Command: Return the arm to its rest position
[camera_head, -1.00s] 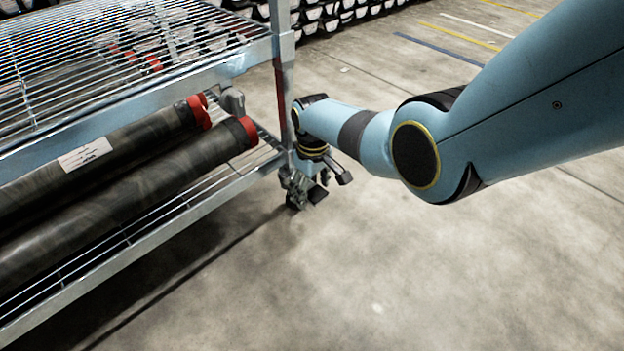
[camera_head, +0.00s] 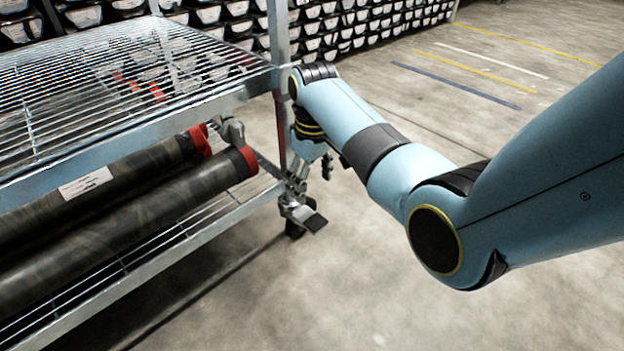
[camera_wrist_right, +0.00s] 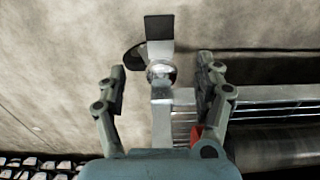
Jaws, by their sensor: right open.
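Beyond the fingers show the rack's corner post (camera_wrist_right: 161,118) and caster (camera_wrist_right: 160,30). My right arm (camera_head: 345,115) reaches in from the right, bent at the elbow, with its wrist beside the post. My left gripper is not in either view.
A metal wire rack (camera_head: 150,125) stands at left. Dark core tubes with red caps, including a front tube (camera_head: 130,215), lie on its lower shelf. Stacked trays (camera_head: 350,30) line the back. Bare concrete floor (camera_head: 350,280) lies right of the rack.

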